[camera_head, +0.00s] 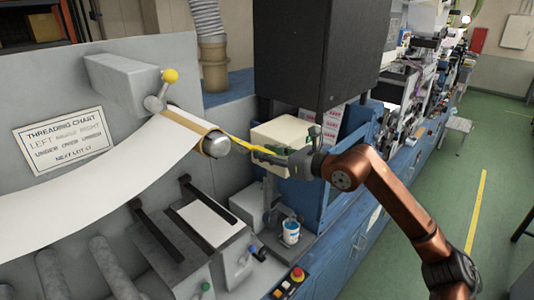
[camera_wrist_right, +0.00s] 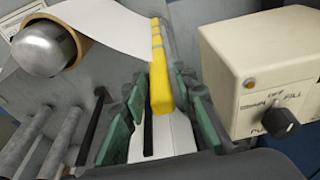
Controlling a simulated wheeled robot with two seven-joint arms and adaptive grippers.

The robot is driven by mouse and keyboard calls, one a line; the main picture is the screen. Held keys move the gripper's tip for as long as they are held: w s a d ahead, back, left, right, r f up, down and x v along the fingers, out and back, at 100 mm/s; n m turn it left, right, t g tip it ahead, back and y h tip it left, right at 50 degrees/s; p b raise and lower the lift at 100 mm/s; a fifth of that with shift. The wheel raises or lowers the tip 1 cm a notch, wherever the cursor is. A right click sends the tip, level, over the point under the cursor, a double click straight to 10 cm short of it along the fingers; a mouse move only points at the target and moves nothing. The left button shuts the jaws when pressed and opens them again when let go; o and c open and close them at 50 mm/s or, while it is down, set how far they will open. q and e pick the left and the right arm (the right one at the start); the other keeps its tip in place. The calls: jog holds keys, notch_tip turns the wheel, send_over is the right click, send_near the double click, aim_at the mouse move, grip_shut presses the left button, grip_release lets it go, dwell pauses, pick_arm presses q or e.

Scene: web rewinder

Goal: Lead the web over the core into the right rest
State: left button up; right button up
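The white web (camera_head: 90,185) comes in from the left and passes over the brown core (camera_head: 210,133), which sits around a rounded metal mandrel end (camera_head: 217,145). A yellow bar (camera_head: 240,145) is at the web's free edge. My right gripper (camera_head: 268,154) is shut on the bar's near end and holds it up, right of the core. In the wrist view the yellow bar (camera_wrist_right: 160,80) lies between the green finger pads, with the core (camera_wrist_right: 78,30) at the upper left. Two dark bars (camera_head: 201,200) slope below the web; I cannot tell which part is the right rest. My left gripper is out of view.
A cream box with a knob (camera_wrist_right: 265,75) stands close to the right of the gripper. A yellow-knobbed lever (camera_head: 168,78) is above the core. A small can (camera_head: 291,232) and a control box with a red button (camera_head: 297,274) are below.

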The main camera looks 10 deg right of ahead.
jog(key=shift+o, duration=1)
